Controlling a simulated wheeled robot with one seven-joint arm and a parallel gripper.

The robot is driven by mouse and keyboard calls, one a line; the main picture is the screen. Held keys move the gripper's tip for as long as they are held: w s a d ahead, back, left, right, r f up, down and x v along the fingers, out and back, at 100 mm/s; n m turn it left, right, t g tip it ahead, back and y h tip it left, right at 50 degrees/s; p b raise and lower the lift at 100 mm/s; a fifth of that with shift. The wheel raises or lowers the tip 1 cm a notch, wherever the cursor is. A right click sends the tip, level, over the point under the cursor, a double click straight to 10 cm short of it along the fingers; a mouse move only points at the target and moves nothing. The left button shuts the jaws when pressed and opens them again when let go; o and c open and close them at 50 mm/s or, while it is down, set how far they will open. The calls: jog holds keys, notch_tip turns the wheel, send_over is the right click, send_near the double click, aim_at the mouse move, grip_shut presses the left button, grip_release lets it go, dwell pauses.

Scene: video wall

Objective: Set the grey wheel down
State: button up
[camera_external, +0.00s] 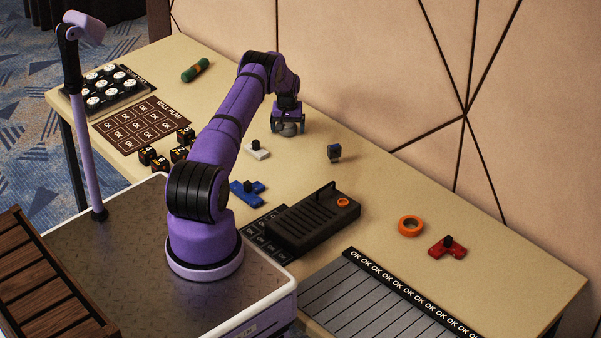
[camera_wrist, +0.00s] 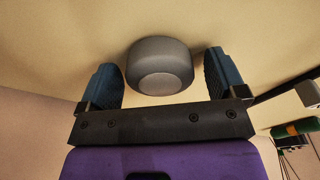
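The grey wheel (camera_external: 289,130) is under my gripper at the wall side of the table, and seems to rest on the tabletop. In the wrist view the wheel (camera_wrist: 160,66) is a squat, rounded grey cylinder with a lighter end face. My gripper (camera_external: 288,121) points down over it. In the wrist view its two blue fingers (camera_wrist: 165,80) stand either side of the wheel. A gap shows between the wheel and the right finger; the left finger is very close, and I cannot tell whether it touches. The gripper looks open around the wheel.
A black slotted holder (camera_external: 313,220), an orange ring (camera_external: 411,226) and a red piece (camera_external: 447,247) lie right. A green roll (camera_external: 195,70) lies far left.

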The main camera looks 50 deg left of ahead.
aim_at(287, 127)
notch_tip(287, 127, up, 12)
jog(key=s+d, duration=0.1)
jog(key=shift+r, duration=0.15)
dwell(0.5)
